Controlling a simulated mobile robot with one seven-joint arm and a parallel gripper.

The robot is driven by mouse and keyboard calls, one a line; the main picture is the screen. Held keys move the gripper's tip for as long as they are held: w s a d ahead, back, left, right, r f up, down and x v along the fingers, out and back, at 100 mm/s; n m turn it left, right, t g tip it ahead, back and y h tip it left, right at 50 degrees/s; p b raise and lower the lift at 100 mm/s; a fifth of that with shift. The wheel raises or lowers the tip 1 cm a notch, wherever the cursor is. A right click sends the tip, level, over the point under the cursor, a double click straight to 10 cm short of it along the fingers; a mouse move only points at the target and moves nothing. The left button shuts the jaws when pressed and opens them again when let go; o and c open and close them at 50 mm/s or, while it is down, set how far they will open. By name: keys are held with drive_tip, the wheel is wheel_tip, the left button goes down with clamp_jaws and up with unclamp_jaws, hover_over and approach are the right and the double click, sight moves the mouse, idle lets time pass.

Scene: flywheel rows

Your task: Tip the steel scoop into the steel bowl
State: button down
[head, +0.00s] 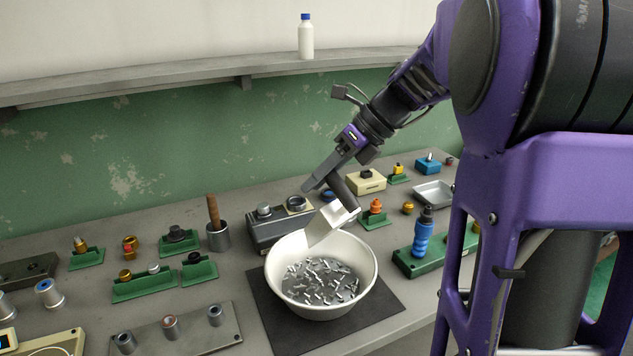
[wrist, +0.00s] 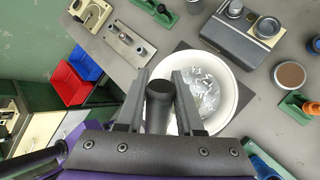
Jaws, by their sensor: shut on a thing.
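My gripper (head: 333,180) is shut on the dark handle (head: 343,192) of the scoop and holds it above the bowl. The scoop's pale, shiny pan (head: 332,220) is tilted, its lower edge down to the left over the bowl's back part. Whether anything is left in the pan is hidden. The bowl (head: 284,300) looks off-white and stands on a dark mat; many small grey metal pieces lie in it. In the wrist view the handle (wrist: 158,108) sits between my two fingers, with the bowl (wrist: 243,98) beyond; the pan is hidden there.
Behind the bowl stands a grey box with round fittings (head: 272,230). Left are a metal cup with a wooden handle (head: 218,238) and green racks (head: 150,286). Right are a blue bottle (head: 422,238) on a green base and a shallow metal tray (head: 435,194). A dark mat (head: 378,312) lies under the bowl.

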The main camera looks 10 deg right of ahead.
sight(352, 200)
drive_tip(key=shift+s+d+f+b, duration=0.1)
drive_tip(key=shift+s+f+b, duration=0.1)
drive_tip(key=shift+b, duration=0.25)
drive_tip(key=shift+s+d+f+t+y+b, duration=0.25)
drive_tip(key=shift+s+d+t+y+b, duration=0.3)
drive_tip(key=shift+b, duration=0.6)
drive_tip(key=shift+s+d+n+t+b, duration=0.3)
drive_tip(key=shift+s+t+b, duration=0.15)
drive_tip(key=shift+s+b, duration=0.3)
drive_tip(key=shift+s+r+y, duration=0.1)
drive_tip(key=shift+r+y, duration=0.1)
drive_tip(key=shift+y, duration=0.15)
drive_tip(key=shift+s+d+f+t+b, duration=0.3)
drive_tip(key=shift+s+f+t+b, duration=0.2)
drive_tip(key=shift+b, duration=0.75)
drive_tip(key=shift+s+d+f+n+t+y+b, duration=0.35)
drive_tip(key=shift+s+y+b, duration=0.2)
drive_tip(key=shift+b, duration=0.4)
drive_tip(key=shift+s+d+r+n+t+y, duration=0.1)
drive_tip(key=shift+s+d+n+t+y, duration=0.2)
drive_tip(key=shift+s, duration=0.2)
